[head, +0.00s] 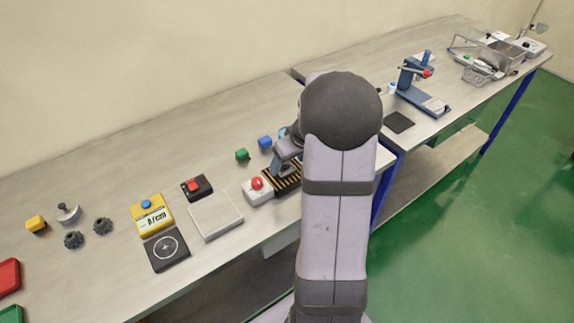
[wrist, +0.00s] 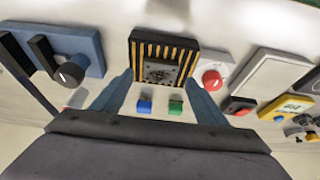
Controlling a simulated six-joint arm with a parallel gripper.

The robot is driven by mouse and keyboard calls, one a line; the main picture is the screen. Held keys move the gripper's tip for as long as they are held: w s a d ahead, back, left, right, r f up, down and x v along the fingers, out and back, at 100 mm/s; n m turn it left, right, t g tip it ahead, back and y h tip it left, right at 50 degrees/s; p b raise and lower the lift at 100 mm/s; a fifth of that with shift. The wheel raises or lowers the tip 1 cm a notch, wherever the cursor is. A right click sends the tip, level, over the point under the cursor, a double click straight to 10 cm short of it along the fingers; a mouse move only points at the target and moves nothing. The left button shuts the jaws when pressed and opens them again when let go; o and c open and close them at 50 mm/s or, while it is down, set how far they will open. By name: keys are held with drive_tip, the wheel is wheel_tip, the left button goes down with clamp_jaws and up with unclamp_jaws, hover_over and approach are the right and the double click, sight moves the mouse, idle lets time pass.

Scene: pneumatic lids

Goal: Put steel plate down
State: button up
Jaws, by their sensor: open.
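A dark grey, patterned square piece, seemingly the steel plate (wrist: 160,72), lies within the black-and-yellow striped station (wrist: 142,45) in the wrist view. My gripper (wrist: 160,78) is open, its two blue-grey fingers spread left and right of the station's near side. Nothing shows held between them. In the head view my gripper (head: 279,164) is at the striped station (head: 291,184), which my arm partly hides. The plate cannot be made out there, and I cannot tell the fingers' height above it.
A white box with a red button (head: 257,192) stands beside the station. Blue (head: 265,142) and green (head: 242,155) cubes lie behind it. A pale square pad (head: 215,216), a red-buttoned black box (head: 196,187) and a yellow device (head: 151,216) are further left.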

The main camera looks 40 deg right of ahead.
drive_tip(key=b+v, duration=0.1)
drive_tip(key=v, duration=0.8)
drive_tip(key=shift+s+r, duration=0.15)
drive_tip(key=shift+r, duration=0.05)
drive_tip(key=s+a+f+g, duration=0.1)
drive_tip(key=s+a+f, duration=0.15)
drive_tip(key=a, duration=0.45)
drive_tip(key=s+a+f+g, duration=0.1)
drive_tip(key=s+a+f, duration=0.15)
drive_tip(key=a, duration=0.45)
drive_tip(key=s+a+f+g, duration=0.2)
drive_tip(key=s+a+f, duration=0.3)
drive_tip(key=s+a, duration=0.4)
drive_tip(key=shift+s+f, duration=0.25)
drive_tip(key=shift+s, duration=0.5)
drive_tip(key=shift+f+b, duration=0.1)
drive_tip(key=shift+b, duration=0.3)
wheel_tip(320, 180, down, 34)
drive_tip(key=b, duration=3.4)
